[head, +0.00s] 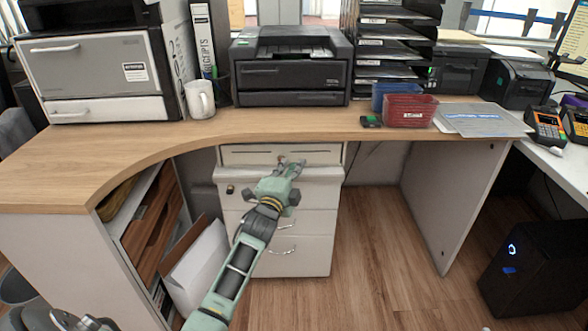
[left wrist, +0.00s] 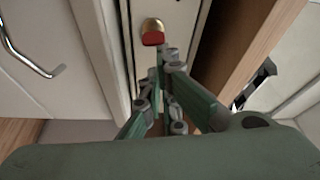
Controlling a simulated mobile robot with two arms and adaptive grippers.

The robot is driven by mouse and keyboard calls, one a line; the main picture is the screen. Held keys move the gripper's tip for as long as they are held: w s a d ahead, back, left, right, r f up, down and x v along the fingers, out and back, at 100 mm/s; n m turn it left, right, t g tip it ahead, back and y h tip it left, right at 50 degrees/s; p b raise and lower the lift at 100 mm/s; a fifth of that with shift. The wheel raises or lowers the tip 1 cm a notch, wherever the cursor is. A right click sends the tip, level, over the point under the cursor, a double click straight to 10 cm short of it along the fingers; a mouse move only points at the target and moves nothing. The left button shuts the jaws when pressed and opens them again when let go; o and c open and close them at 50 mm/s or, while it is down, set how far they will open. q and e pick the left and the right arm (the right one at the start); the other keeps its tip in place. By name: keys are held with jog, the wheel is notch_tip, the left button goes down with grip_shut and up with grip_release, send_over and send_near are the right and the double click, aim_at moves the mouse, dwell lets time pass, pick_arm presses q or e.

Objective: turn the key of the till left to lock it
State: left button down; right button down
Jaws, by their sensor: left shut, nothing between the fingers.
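The till (head: 240,155) is a pale, shallow drawer unit under the counter, above a white drawer cabinet. Its key (left wrist: 153,38) has a red head and sits at a rounded brass lock (left wrist: 152,24) on the pale front in the left wrist view. My left gripper (head: 296,167) is in front of the till and hides part of its front in the head view. In the left wrist view its fingertips (left wrist: 163,52) are together, empty, just below and right of the red key head. I cannot tell whether they touch it.
The wooden counter (head: 170,152) overhangs the till. The white drawer cabinet (head: 310,225) below has bar handles and its own lock at left. An open shelf with folders (head: 150,225) stands at the left. The floor right of the cabinet is clear.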

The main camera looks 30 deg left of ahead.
pick_arm(q)
jog(key=shift+s+a+r+n+t+y+b, duration=0.25)
jog(key=shift+n+y, duration=0.4)
jog(key=shift+n, duration=1.25)
jog(key=shift+s+a+r+n+t+y+b, duration=0.15)
jog(key=shift+a+n+y, duration=0.4)
jog(key=shift+n, duration=1.35)
jog(key=shift+s+a+r+n+t+y+b, duration=0.15)
jog(key=shift+n+y, duration=0.65)
jog(key=shift+n, duration=1.1)
pick_arm(e)
jog(key=shift+w+a+r+t+y, duration=0.1)
jog(key=shift+w+a+r+t, duration=0.1)
jog(key=shift+r+t, duration=0.35)
jog(key=shift+w+a+r+t+y, duration=0.1)
jog(key=shift+w+r+t, duration=0.15)
jog(key=shift+r, duration=0.55)
jog(key=shift+w+a+r+t+y, duration=0.1)
jog(key=shift+w+r+t, duration=0.1)
jog(key=shift+r+t, duration=0.35)
jog(key=shift+r, duration=0.15)
pick_arm(q)
jog(key=shift+s+f, duration=0.1)
jog(key=shift+s, duration=0.05)
pick_arm(e)
jog(key=shift+a, duration=0.1)
pick_arm(q)
jog(key=v, duration=1.1)
jog(key=shift+s+d+r, duration=0.25)
jog(key=shift+d+r, duration=0.05)
